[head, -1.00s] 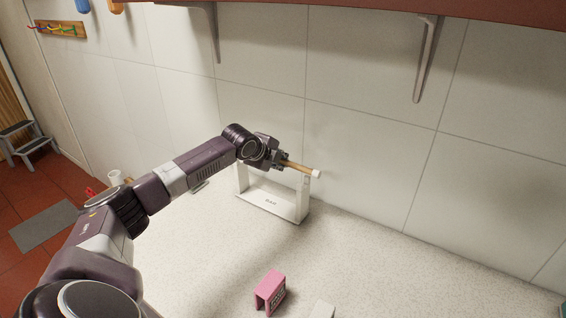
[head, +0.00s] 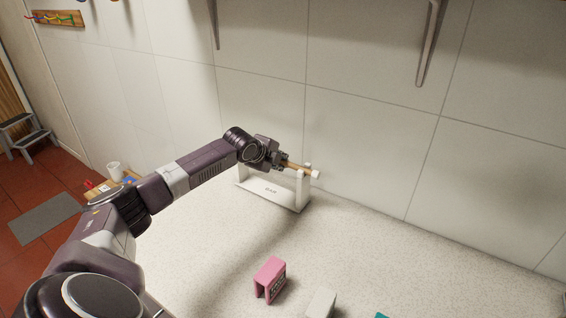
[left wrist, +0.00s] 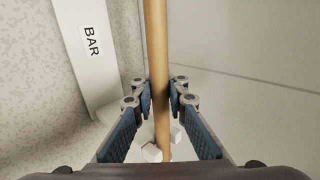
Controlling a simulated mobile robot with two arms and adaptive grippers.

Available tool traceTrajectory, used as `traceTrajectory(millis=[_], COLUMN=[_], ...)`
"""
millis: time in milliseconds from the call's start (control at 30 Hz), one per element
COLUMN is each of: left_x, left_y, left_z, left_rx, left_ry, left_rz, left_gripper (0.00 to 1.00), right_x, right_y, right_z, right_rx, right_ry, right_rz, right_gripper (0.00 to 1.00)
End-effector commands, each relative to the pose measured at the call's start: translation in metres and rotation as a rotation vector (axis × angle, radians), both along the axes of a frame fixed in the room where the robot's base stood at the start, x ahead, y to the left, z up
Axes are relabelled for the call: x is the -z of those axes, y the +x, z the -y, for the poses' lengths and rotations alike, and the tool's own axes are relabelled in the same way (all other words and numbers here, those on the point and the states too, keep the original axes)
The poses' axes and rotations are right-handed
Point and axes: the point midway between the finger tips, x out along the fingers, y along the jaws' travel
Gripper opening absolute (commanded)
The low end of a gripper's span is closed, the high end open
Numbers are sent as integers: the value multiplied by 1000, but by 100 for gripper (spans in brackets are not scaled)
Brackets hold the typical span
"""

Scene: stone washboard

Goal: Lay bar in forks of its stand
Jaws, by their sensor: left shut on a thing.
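The bar is a light wooden rod (head: 291,164) with a white end cap (head: 316,174). My left gripper (head: 281,160) is shut around it, and the rod also runs between the fingers in the left wrist view (left wrist: 156,50). The white stand (head: 266,190) is on the counter near the wall, its base marked BAR (left wrist: 90,42). The bar's right end is at the top of the right post (head: 303,190), seemingly between its prongs; I cannot tell whether it rests there. My arm hides the left post's top and the bar's left end. My right gripper is not in view.
A pink block (head: 270,279) and a white block (head: 320,303) stand on the speckled counter (head: 215,260) in front. The tiled wall (head: 365,150) is close behind the stand. A bracket (head: 430,45) hangs above.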

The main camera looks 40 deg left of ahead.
Motion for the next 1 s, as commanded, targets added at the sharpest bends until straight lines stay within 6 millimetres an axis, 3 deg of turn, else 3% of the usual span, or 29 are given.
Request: traceTrajectory(millis=[33, 233, 667, 1000], left_x=[0, 0, -6, -45], left_y=[0, 0, -7, -52], left_z=[0, 0, 0, 4], left_rx=[0, 0, 1, 1], left_ry=[0, 0, 1, 7], left_rz=[1, 1, 1, -2], left_gripper=[12, 34, 34, 34], right_x=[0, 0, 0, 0], right_y=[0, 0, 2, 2], right_z=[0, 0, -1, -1], right_rx=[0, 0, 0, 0], right_ry=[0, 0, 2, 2], right_rz=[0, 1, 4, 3], right_gripper=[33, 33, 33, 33])
